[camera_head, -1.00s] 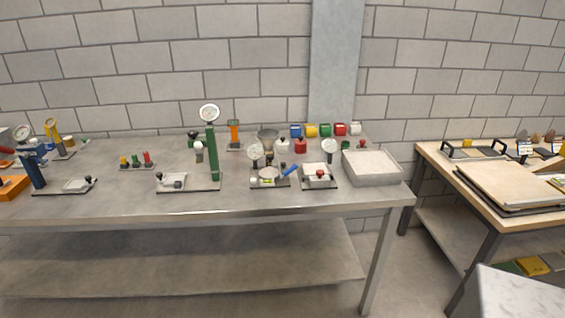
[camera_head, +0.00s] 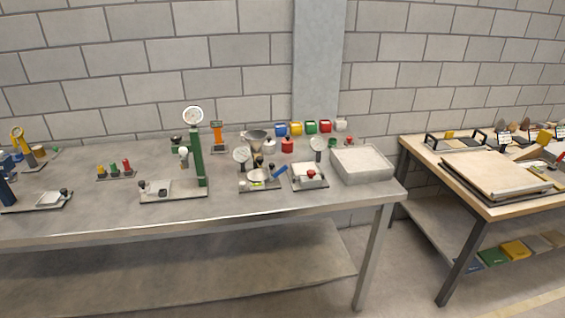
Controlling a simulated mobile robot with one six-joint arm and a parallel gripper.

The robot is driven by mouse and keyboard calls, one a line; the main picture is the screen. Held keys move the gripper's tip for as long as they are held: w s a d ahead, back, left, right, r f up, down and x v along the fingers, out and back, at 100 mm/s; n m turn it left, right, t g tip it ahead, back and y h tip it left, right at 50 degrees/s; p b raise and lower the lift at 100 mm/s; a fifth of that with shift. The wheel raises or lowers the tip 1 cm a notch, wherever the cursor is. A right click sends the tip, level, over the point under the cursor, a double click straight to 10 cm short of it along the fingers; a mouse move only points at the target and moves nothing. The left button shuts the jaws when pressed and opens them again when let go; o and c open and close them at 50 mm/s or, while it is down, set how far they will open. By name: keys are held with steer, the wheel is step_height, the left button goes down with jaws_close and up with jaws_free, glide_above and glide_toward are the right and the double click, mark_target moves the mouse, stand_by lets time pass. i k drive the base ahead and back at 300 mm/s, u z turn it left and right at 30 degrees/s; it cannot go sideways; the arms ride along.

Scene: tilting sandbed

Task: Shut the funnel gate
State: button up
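A grey metal funnel (camera_head: 256,136) stands toward the back of the grey workbench (camera_head: 110,218), right of the tall green gauge stand (camera_head: 198,155). Something dark is below its cone, behind a small plate with a dial. The funnel's gate is too small to make out, so I cannot tell whether it is open or shut. My gripper is not in view.
A second table (camera_head: 493,212) with boards stands at the right, with a gap between. The bench's front strip is clear.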

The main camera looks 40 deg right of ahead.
mark_target(259, 158)
steer(key=z, duration=0.6)
steer(key=k, duration=1)
steer(key=u, duration=0.05)
steer(key=i, duration=0.95)
